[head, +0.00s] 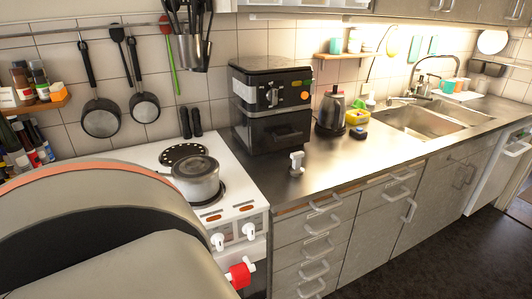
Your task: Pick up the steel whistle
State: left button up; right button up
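I cannot make out a steel whistle for certain. A small pale grey object (297,163) stands upright on the steel counter (345,158), in front of the black oven. It is too small in the head view to tell what it is. A lidded steel pot (196,178) sits on the front hob of the white cooker (235,190). Neither of my grippers is in view. A large rounded part, probably of my own arm, fills the lower left and hides part of the cooker.
A black countertop oven (272,105) stands beside the cooker. A dark kettle (331,112) and a yellow tub (356,117) are right of it, then the sink (418,120). Pans (101,118) hang at left. A red item (239,275) is at the cooker's front. The front counter is mostly clear.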

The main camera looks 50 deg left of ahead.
aim_at(296, 171)
jog(key=u, duration=1.45)
jog(key=i+l, duration=0.1)
jog(key=l, duration=0.25)
jog(key=i+l, duration=0.15)
jog(key=l, duration=0.25)
jog(key=u, duration=0.05)
